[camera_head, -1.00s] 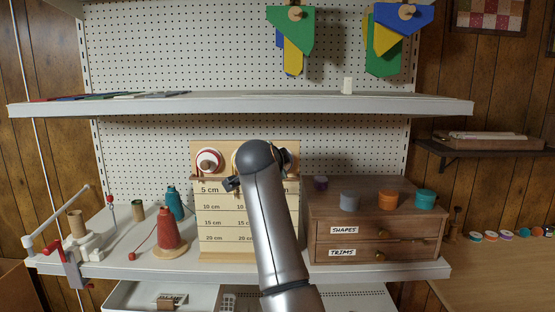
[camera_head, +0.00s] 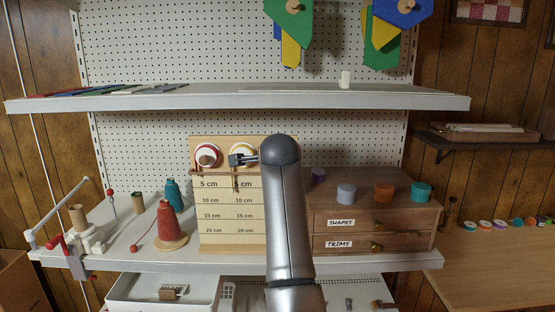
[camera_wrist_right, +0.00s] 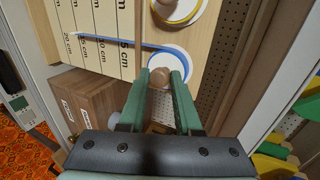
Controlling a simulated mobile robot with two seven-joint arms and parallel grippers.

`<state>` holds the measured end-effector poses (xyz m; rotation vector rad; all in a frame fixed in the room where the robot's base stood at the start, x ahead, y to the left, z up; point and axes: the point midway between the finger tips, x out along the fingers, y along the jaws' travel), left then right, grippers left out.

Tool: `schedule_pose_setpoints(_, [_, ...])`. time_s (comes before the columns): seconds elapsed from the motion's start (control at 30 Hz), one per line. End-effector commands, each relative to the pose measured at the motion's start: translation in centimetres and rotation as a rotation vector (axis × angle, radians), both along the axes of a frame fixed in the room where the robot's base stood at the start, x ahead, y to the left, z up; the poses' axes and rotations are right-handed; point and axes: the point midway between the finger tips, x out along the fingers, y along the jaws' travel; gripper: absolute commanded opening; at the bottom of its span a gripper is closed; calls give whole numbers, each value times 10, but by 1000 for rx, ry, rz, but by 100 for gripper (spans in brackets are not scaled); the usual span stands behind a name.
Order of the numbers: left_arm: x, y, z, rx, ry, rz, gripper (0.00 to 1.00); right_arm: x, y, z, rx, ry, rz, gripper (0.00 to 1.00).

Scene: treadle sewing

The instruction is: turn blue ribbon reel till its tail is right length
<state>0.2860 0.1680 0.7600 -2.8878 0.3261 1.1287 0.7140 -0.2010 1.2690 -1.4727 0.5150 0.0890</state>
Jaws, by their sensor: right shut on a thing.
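The blue ribbon reel (camera_wrist_right: 178,62) shows in the right wrist view as a white disc with a wooden knob (camera_wrist_right: 161,77). My right gripper (camera_wrist_right: 163,74) is shut on the knob, its green fingers on either side. The blue ribbon tail (camera_wrist_right: 125,42) runs straight from the reel across the marked board (camera_wrist_right: 107,22). Its free end lies between the 15 cm and 20 cm labels. In the head view my right arm hides the blue reel and its tail. My left gripper is in neither view.
A red reel (camera_head: 207,156) and a yellow reel (camera_head: 234,150) stand on the board. A wooden drawer chest (camera_head: 365,219) stands to its right. A red thread cone (camera_head: 167,229) stands to its left. A shelf (camera_head: 240,103) runs above.

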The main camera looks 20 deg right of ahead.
Motion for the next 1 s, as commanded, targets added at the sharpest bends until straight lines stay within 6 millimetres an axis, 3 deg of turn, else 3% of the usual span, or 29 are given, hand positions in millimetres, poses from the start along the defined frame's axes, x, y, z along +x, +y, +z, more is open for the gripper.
schedule_pose_setpoints(0.27, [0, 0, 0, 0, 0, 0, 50, 0, 0, -1, -1, 1, 0, 0])
schedule_pose_setpoints(0.3, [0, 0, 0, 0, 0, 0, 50, 0, 0, -1, -1, 1, 0, 36])
schedule_pose_setpoints(0.37, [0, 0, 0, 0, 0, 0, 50, 0, 0, -1, -1, 1, 0, 42])
schedule_pose_setpoints(0.73, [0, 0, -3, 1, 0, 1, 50, -5, 1, 2, -2, 0, -1, 42])
schedule_pose_setpoints(1.0, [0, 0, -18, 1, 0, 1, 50, -45, 13, 17, -1, -5, 0, 42])
